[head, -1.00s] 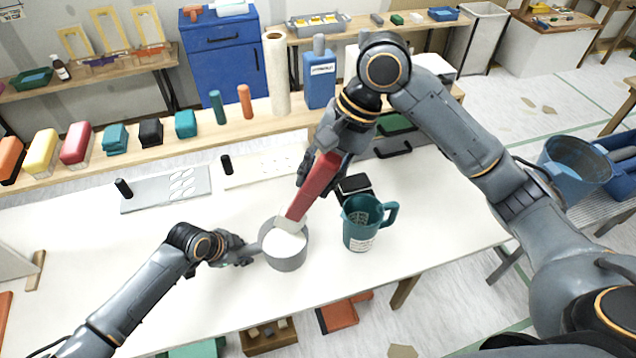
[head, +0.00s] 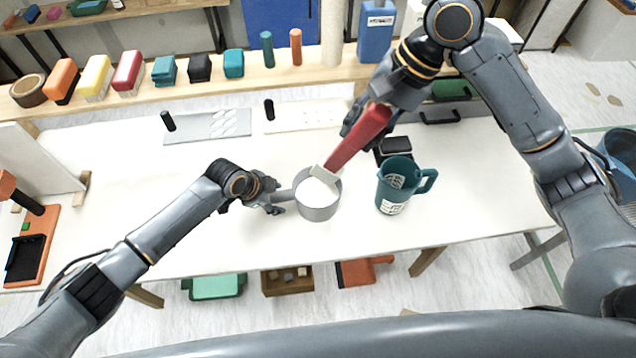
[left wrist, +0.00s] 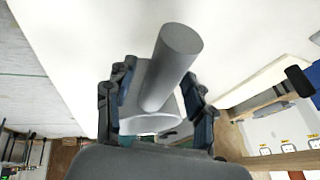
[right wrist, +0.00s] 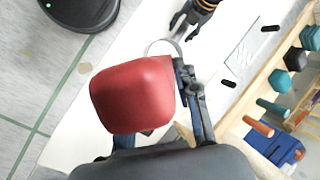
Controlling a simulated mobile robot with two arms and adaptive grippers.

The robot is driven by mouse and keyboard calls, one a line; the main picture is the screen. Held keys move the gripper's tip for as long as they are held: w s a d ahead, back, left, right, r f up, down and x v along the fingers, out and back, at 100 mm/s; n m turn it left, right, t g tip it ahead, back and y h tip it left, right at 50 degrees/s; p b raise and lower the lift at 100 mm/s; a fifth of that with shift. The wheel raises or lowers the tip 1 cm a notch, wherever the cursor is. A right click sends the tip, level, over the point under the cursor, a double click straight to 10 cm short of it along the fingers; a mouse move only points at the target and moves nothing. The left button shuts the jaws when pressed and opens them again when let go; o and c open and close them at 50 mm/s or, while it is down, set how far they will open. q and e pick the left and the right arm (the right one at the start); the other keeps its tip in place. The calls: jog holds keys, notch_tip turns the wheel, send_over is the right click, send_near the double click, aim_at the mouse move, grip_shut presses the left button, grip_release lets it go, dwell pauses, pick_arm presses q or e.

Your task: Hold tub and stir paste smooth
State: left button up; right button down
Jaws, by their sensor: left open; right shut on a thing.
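The grey tub (head: 318,207) stands on the white table with white paste (head: 314,191) inside. Its stub handle (head: 283,196) points left toward my left gripper (head: 270,198). In the left wrist view the handle (left wrist: 172,70) lies between the spread fingers of my left gripper (left wrist: 160,100), which is open. My right gripper (head: 368,122) is shut on a red-handled tool (head: 352,141). The tool is tilted, and its pale lower end (head: 325,174) is in the tub's mouth. In the right wrist view the red handle (right wrist: 132,95) hides most of the tub.
A teal jug (head: 394,190) stands just right of the tub, with a black block (head: 394,147) behind it. A grey tray (head: 205,126) and a white sheet (head: 305,115) lie farther back. The table left of my left arm is mostly clear.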

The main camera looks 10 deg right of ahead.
pick_arm(q)
jog(key=v, duration=1.1)
jog(key=shift+a+r, duration=0.15)
jog(key=shift+r, duration=0.15)
